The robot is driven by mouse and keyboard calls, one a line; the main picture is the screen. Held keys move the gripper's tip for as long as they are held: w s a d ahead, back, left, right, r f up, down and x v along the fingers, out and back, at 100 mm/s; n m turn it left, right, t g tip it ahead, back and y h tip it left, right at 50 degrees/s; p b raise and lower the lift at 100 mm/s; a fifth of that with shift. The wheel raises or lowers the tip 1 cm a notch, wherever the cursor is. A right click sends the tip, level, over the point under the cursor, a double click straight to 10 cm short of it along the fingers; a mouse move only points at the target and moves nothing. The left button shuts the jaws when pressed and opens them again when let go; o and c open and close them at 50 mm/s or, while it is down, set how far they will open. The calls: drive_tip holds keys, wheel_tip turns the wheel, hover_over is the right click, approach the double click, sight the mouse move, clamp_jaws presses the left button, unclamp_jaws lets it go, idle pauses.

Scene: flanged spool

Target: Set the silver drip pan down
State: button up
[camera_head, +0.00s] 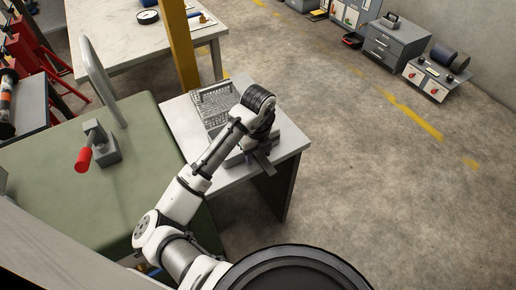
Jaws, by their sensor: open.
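My gripper (262,158) is over the small light-topped table (291,143) in the middle of the view, with its jaws open. A silver-grey pan (234,160), which looks like the drip pan, is low under my wrist at the tabletop. My wrist and forearm cover much of it. I cannot tell whether it rests flat or whether the fingers touch it.
A wire-mesh basket (216,101) stands behind the pan on the same table. A green-topped bench (140,160) with a red-handled clamp (98,148) adjoins on the left. A yellow post (178,45) rises behind. Open concrete floor lies right.

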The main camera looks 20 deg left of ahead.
sight(258, 153)
wheel_tip(258, 153, up, 12)
drive_tip(key=shift+r, duration=0.15)
idle(0.3)
